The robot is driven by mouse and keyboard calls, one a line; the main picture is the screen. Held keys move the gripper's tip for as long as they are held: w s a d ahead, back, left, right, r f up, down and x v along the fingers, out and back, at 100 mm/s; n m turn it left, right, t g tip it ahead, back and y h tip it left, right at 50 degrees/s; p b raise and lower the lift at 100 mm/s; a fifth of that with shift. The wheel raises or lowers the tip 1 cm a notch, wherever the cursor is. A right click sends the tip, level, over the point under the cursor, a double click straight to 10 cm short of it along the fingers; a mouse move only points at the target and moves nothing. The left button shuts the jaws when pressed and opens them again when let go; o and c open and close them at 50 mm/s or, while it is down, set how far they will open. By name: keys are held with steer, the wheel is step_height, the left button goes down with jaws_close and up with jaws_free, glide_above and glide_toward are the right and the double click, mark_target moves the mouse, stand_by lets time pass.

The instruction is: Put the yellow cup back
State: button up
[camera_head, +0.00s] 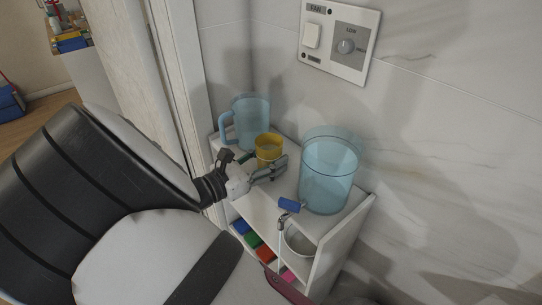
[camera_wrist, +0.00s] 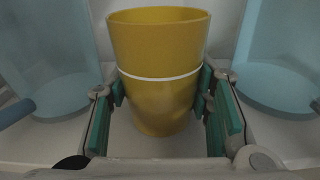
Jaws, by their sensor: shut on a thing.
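The yellow cup (camera_head: 268,146) is upright on the top of a white shelf unit (camera_head: 262,208), between a blue clear mug and a larger blue clear container. In the wrist view the yellow cup (camera_wrist: 158,75) has a white band around its middle and fills the centre, its base at or very near the shelf top. My gripper (camera_head: 262,168) reaches in from the left, with its fingers on both sides of the cup. In the wrist view my gripper (camera_wrist: 160,108) is shut on the cup's lower half with green pads. Contact under the cup is hard to tell.
The blue mug (camera_head: 251,121) stands at the back left, the blue container (camera_head: 329,172) close on the right. A blue-headed brush (camera_head: 290,204) is near the front edge.

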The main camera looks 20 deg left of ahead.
steer(key=o, duration=1.1)
steer(key=shift+s+a+r, duration=0.1)
steer(key=shift+s+a, duration=0.05)
steer(key=shift+s, duration=0.05)
steer(key=p+v, duration=0.1)
steer(key=v, duration=1)
steer(key=shift+s+a, duration=0.15)
steer(key=shift+s, duration=0.1)
steer(key=shift+s, duration=0.1)
